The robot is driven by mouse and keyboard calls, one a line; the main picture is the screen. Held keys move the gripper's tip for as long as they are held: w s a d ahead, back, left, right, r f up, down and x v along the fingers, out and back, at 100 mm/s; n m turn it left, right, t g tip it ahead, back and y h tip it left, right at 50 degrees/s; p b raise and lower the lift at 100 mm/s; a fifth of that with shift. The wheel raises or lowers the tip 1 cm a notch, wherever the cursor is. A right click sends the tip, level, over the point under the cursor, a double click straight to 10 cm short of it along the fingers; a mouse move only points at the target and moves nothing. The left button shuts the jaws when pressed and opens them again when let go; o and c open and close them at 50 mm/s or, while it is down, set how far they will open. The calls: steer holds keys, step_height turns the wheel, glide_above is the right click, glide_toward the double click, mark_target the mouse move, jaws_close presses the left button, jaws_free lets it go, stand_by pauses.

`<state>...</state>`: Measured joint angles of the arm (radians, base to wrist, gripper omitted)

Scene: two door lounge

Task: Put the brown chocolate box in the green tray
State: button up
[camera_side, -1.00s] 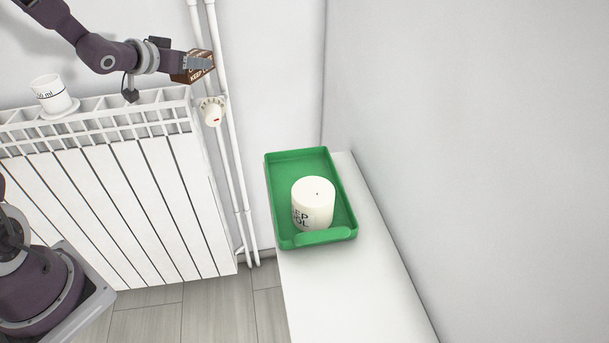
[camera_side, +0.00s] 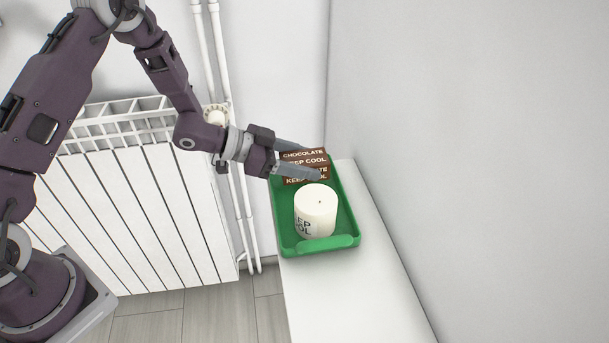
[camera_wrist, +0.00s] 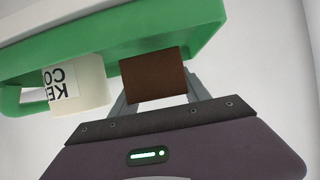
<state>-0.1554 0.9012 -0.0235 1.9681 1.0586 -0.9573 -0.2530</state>
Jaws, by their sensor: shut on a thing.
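The brown chocolate box (camera_side: 303,157), with white lettering, is held between the fingers of my gripper (camera_side: 300,172). It is over the far end of the green tray (camera_side: 348,213), behind the white cylinder. I cannot tell whether the box touches the tray floor. In the wrist view the brown box (camera_wrist: 154,75) sits between my fingers, with the green tray (camera_wrist: 120,35) beyond it. My gripper is shut on the box. The fingers hide part of it in the side view.
A white cylindrical container (camera_side: 316,208) with dark lettering stands in the tray, close to the box; it also shows in the wrist view (camera_wrist: 78,85). The tray rests on a white ledge (camera_side: 345,290) beside a wall. A white radiator (camera_side: 140,215) and pipes (camera_side: 240,190) stand to the left.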

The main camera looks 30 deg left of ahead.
steer(key=shift+f, duration=1.3)
steer(key=shift+f, duration=0.15)
steer(key=o, duration=1.5)
steer(key=shift+o, duration=0.2)
